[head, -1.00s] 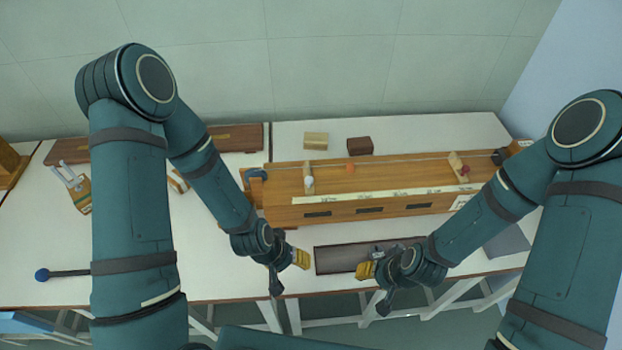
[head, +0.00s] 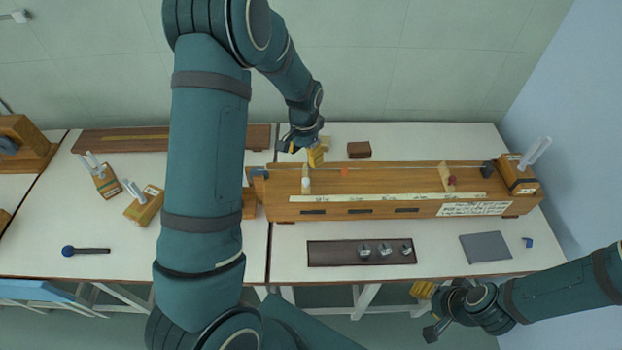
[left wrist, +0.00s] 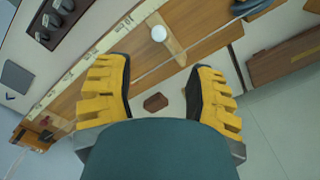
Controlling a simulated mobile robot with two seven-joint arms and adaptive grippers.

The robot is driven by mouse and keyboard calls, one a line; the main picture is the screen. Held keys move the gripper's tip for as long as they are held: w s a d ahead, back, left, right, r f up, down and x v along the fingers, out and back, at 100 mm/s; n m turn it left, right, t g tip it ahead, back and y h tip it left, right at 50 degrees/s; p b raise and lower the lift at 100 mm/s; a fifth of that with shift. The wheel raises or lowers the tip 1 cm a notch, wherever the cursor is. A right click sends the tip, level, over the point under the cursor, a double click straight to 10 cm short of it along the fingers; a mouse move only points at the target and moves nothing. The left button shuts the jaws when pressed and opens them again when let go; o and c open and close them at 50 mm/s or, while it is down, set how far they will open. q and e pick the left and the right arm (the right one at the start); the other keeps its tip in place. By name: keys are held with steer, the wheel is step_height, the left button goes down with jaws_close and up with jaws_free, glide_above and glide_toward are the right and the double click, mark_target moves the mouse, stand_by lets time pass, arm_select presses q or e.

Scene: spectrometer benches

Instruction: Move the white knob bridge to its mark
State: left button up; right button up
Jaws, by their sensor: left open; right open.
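The white knob bridge (head: 306,178) stands across the left part of the long wooden string box (head: 380,200), its white knob toward the front. In the left wrist view the bridge (left wrist: 172,46) and its white knob lie beyond my fingertips. My left gripper (head: 316,156) is open above the box's back edge, just behind the bridge; it also shows in the left wrist view (left wrist: 158,85), with nothing held. A pale scale strip (head: 400,197) with small labels runs along the box; I cannot tell which mark is meant. My right gripper (head: 424,290) is open at the table's front edge, apart from the box.
A red knob bridge (head: 447,178) stands further right on the box. An orange piece (head: 345,172) is near the string. A brown block (head: 359,150) lies behind the box. A dark tray (head: 330,252) with metal weights and a grey pad (head: 485,247) lie in front.

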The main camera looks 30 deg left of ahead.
mark_target(305, 180)
arm_select(q)
step_height(305, 180, down, 11)
steer(key=shift+f, duration=0.15)
stand_by(0.4)
jaws_close()
